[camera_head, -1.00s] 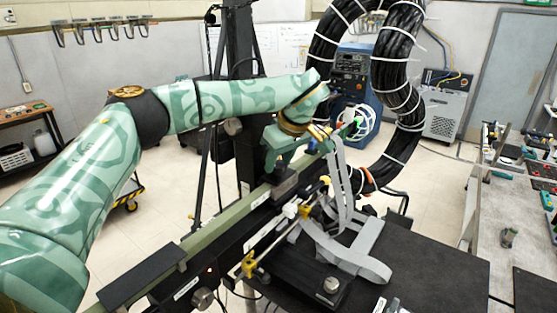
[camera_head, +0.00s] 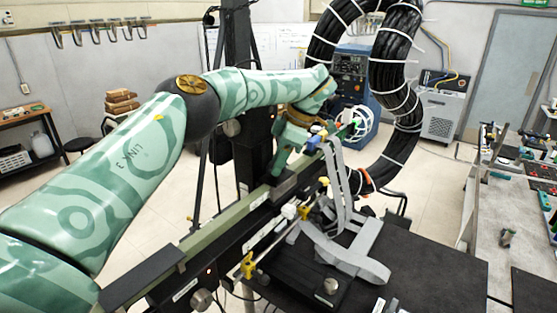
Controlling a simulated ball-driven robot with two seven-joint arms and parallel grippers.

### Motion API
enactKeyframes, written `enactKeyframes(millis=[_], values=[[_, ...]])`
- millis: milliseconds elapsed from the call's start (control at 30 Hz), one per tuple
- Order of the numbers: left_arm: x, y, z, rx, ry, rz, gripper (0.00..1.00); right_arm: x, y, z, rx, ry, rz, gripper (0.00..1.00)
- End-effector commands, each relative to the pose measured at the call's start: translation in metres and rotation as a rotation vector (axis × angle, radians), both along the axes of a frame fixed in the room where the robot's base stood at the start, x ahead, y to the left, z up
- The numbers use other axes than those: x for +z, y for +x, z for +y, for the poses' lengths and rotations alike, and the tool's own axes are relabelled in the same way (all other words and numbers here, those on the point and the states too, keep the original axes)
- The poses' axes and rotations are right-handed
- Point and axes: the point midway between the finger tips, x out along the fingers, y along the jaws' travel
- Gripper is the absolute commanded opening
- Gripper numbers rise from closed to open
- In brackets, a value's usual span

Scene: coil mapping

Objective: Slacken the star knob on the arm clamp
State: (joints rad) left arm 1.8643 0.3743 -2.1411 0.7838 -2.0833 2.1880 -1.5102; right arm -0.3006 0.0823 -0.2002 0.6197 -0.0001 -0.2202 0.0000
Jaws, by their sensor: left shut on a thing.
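My left arm comes in from the left, and its wrist bends down over the green rail (camera_head: 222,219). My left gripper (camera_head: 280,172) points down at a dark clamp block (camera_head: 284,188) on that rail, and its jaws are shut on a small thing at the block. The gripper and the block hide that thing; it sits where the star knob of the arm clamp would be, but I cannot make out its shape. My right gripper is not in view.
A large black cable coil (camera_head: 395,95) hangs behind. The black table top (camera_head: 435,270) has bare room at the right.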

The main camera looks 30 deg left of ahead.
Motion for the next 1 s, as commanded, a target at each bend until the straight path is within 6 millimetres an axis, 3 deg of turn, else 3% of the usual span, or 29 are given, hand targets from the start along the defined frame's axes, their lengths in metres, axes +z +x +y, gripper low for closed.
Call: enactKeyframes(millis=[300,767,800,867,1000], values=[[0.0032,0.0022,0.0006,0.097,0.002,-0.008,0.15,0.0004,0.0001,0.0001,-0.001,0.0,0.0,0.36],[0.0032,0.0022,0.0009,0.11,0.003,-0.008,0.15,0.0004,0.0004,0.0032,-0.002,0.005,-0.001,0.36],[0.0032,0.0022,0.0009,0.109,0.002,-0.007,0.41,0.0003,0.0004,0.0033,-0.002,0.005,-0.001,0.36],[0.0031,0.0021,0.0009,0.111,0.002,-0.007,0.57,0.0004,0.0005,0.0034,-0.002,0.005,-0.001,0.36],[0.0019,0.0016,0.0008,0.111,0.002,-0.004,0.6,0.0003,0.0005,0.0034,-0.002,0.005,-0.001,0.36]])
